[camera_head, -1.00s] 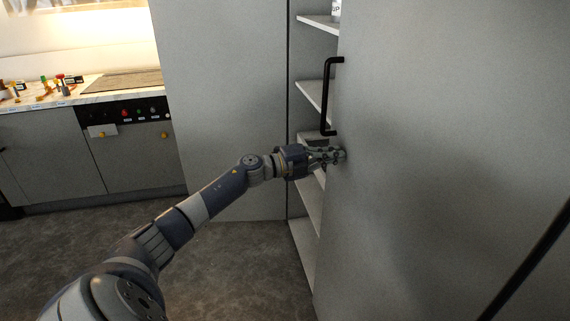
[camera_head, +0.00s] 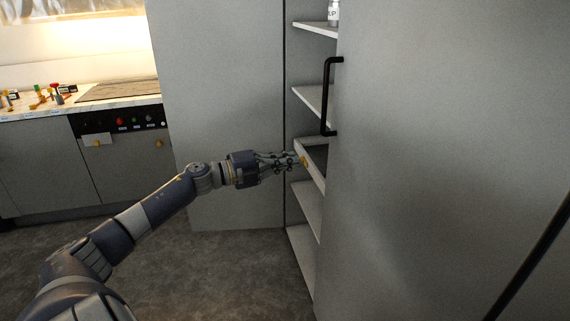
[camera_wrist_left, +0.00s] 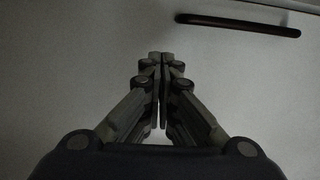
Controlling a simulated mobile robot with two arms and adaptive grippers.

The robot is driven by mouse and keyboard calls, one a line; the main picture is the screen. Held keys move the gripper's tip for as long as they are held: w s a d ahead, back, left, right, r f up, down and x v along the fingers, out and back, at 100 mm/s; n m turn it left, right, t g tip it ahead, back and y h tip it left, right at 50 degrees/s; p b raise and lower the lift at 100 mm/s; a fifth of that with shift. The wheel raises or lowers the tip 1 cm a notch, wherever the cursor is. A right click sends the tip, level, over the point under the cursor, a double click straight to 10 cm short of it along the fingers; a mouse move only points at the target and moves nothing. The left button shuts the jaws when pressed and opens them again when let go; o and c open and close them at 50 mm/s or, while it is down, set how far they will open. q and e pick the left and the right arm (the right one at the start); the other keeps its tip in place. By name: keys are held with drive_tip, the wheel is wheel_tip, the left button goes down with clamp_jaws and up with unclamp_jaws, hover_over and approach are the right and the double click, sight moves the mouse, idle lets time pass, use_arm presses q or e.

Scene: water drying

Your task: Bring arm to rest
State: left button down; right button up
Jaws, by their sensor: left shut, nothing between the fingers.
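My left gripper (camera_head: 296,161) is in front of the tall grey cabinet, just left of the edge of its open door (camera_head: 430,150). It is shut and empty. In the left wrist view its fingers (camera_wrist_left: 160,62) are together in front of a plain pale surface. The door's black handle (camera_head: 327,96) is above and right of the fingertips, apart from them. A dark handle also shows in the left wrist view (camera_wrist_left: 238,25) at the upper right. My right gripper is not in view.
A labelled white container (camera_head: 333,12) stands on the top shelf. A kitchen counter (camera_head: 105,103) is at the left. The floor (camera_head: 215,270) is clear.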

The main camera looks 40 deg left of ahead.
use_arm(q)
drive_tip(key=shift+s+a, duration=0.15)
drive_tip(key=shift+s, duration=0.2)
drive_tip(key=s+a+f+n+y, duration=0.1)
drive_tip(key=a+f+n+y, duration=0.3)
drive_tip(key=f, duration=0.7)
drive_tip(key=s+a+f+n+y, duration=0.15)
drive_tip(key=f+n, duration=0.35)
drive_tip(key=f, duration=0.6)
drive_tip(key=s+d+f+n+g+y, duration=0.1)
drive_tip(key=s+f+n+g+y, duration=0.3)
drive_tip(key=f, duration=0.7)
drive_tip(key=s+d+f+n, duration=0.15)
drive_tip(key=s+f, duration=0.45)
drive_tip(key=f, duration=0.6)
drive_tip(key=s+d+f+n+g, duration=0.35)
drive_tip(key=s+d+f, duration=0.55)
drive_tip(key=s+f, duration=0.3)
drive_tip(key=s+d+f+n+g, duration=0.2)
drive_tip(key=s+d+f+g, duration=0.2)
drive_tip(key=s+d+f, duration=0.7)
drive_tip(key=s+d+f+g+h, duration=0.1)
drive_tip(key=s+d+g, duration=0.1)
drive_tip(key=s+d, duration=0.2)
drive_tip(key=s+d+f+g, duration=0.1)
drive_tip(key=s+d, duration=0.3)
drive_tip(key=s, duration=0.7)
drive_tip(key=shift+d+f+n+g+h, duration=0.15)
drive_tip(key=shift+f+n+g+h, duration=0.25)
drive_tip(key=shift+f, duration=0.15)
